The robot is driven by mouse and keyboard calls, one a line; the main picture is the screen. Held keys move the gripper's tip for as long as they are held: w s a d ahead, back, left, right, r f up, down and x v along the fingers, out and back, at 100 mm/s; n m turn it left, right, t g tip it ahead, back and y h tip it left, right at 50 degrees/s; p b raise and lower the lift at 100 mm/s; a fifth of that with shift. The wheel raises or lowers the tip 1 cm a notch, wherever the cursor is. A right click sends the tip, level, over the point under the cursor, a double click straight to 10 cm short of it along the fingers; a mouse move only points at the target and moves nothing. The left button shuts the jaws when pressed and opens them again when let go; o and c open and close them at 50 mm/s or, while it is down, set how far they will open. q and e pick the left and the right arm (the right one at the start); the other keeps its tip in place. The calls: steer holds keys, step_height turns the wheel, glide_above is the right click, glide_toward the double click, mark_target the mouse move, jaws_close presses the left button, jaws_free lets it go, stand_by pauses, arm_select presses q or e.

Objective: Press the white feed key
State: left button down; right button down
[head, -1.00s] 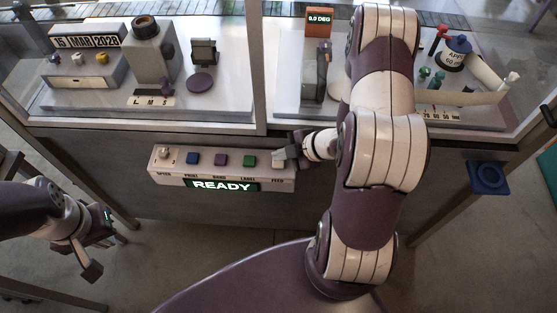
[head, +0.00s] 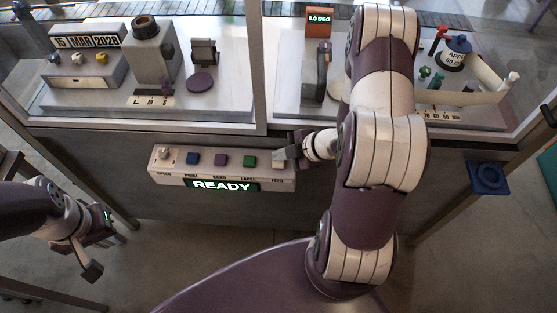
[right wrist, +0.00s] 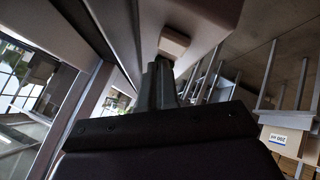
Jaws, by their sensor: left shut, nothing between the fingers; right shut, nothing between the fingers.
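The white feed key (head: 278,164) is at the right end of the key panel (head: 222,171), above the label FEED. Beside it to the left are a green key (head: 249,161), a purple key (head: 221,160) and a blue key (head: 193,158). My right gripper (head: 290,153) is shut and empty, its tip just beside and over the white key. In the right wrist view the closed fingertips (right wrist: 161,66) lie close in front of a pale key (right wrist: 174,43); I cannot tell whether they touch. My left gripper (head: 95,270) is shut and empty, low at the left, away from the panel.
The lit READY display (head: 221,186) is on the panel's lower edge. A knob (head: 164,155) stands at the panel's left end. Glass-fronted machines stand behind, with a frame post (head: 252,70) between them. A blue pad (head: 487,176) is at the right.

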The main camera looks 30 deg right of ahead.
mark_target(282, 163)
steer(key=shift+f, duration=0.4)
steer(key=shift+f+b, duration=0.5)
steer(key=shift+b, duration=0.15)
stand_by(0.4)
steer(key=shift+r, duration=0.1)
steer(key=shift+r+p, duration=0.85)
steer(key=shift+p, duration=0.1)
step_height(282, 163, up, 5)
steer(key=p, duration=0.5)
steer(key=shift+r, duration=0.1)
stand_by(0.5)
